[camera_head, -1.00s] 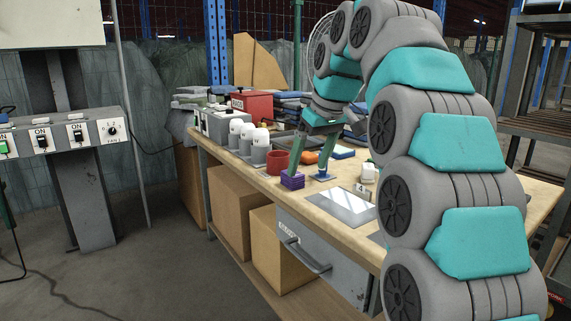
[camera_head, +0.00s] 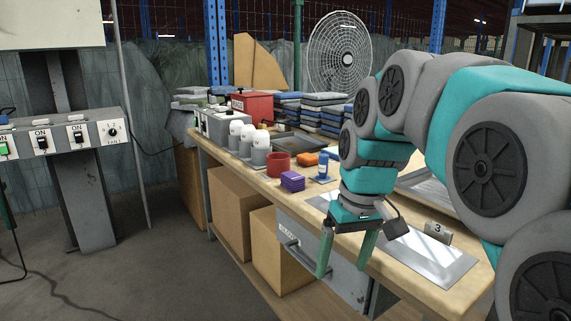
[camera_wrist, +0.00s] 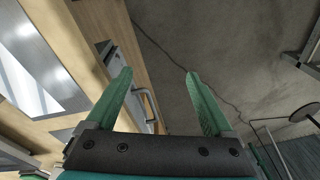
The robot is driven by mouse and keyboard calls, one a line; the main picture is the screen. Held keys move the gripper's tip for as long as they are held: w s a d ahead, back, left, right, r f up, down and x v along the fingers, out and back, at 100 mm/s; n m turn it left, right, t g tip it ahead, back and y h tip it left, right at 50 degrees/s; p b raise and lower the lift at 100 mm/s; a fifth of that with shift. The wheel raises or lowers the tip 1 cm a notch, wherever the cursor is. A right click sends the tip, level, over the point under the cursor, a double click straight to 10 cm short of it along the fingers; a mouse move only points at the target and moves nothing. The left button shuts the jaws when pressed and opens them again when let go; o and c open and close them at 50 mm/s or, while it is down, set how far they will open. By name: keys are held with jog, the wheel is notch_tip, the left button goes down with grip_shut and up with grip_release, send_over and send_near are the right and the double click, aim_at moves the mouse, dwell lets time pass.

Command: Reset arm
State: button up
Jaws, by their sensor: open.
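My gripper (camera_head: 345,255) hangs with its green fingers pointing down at the front edge of the wooden workbench (camera_head: 237,162), in front of the drawer (camera_head: 305,255). The fingers are apart, with nothing between them. In the wrist view my gripper (camera_wrist: 157,92) is also open and empty, with the floor and the drawer handle (camera_wrist: 152,108) beyond it. My arm curves in from the right side of the head view and hides part of the bench top.
A purple block (camera_head: 292,181), a red cup (camera_head: 278,163), a blue-and-white bottle (camera_head: 323,165) and an orange item (camera_head: 304,159) stand on the bench. Metal plates (camera_head: 430,258) lie near the right front. A fan (camera_head: 340,50) stands behind.

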jog(key=s+d+f+m+g, duration=0.1)
jog(key=s+d+f, duration=0.1)
jog(key=s+f, duration=0.5)
jog(key=s+d+f+m+g+h, duration=0.1)
jog(key=s+f, duration=0.7)
jog(key=s, duration=0.8)
jog(key=shift+d+f+m+g+p, duration=0.35)
jog(key=shift+d+m, duration=0.25)
jog(key=shift+d, duration=0.35)
